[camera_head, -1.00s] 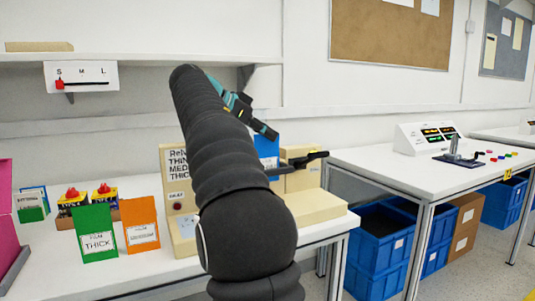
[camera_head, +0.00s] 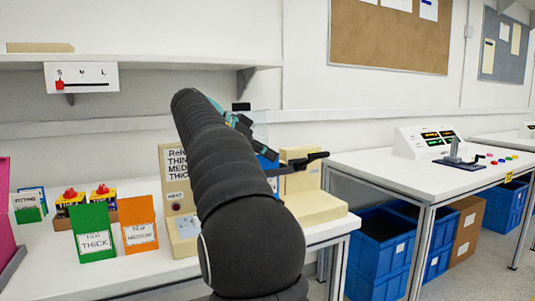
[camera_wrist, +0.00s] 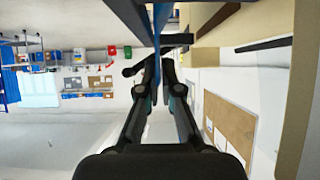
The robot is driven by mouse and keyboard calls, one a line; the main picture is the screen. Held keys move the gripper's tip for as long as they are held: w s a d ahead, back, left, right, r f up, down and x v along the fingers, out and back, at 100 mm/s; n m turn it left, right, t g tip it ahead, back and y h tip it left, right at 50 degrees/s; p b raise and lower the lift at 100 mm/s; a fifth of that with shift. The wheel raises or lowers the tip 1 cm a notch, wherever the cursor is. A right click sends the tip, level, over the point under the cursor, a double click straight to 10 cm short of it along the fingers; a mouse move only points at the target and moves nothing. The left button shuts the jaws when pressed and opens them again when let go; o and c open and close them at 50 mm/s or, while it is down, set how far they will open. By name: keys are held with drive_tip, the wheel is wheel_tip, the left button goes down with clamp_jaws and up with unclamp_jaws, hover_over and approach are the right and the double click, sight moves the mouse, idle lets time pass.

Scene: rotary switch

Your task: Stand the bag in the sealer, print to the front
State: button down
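The blue bag (camera_head: 267,163) is mostly hidden behind my arm in the head view, with a clear upper part and a sliver of white label. In the wrist view the bag (camera_wrist: 157,25) shows as a thin blue strip, edge-on between my fingers. My gripper (camera_wrist: 155,65) appears closed on it. In the head view my gripper (camera_head: 252,132) is largely hidden by my arm, in front of the sealer. The cream sealer (camera_head: 315,207) has a black lever (camera_head: 305,161) standing out to the right. Whether the bag touches the sealer, and its print side, cannot be told.
A green bag (camera_head: 95,240) and an orange bag (camera_head: 138,234) stand on the bench left of the sealer. Red-knobbed boxes (camera_head: 70,204) are behind them. A slider scale (camera_head: 82,79) hangs from the shelf. A second table (camera_head: 390,175) stands to the right.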

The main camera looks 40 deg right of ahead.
drive_tip(key=shift+f, duration=0.25)
drive_tip(key=c, duration=1.3)
unclamp_jaws()
drive_tip(key=shift+r, duration=0.1)
drive_tip(key=shift+r, duration=0.2)
drive_tip(key=p+v, duration=0.1)
drive_tip(key=v, duration=0.5)
drive_tip(key=p+v, duration=0.1)
drive_tip(key=v, duration=0.5)
drive_tip(key=shift+r+p, duration=0.4)
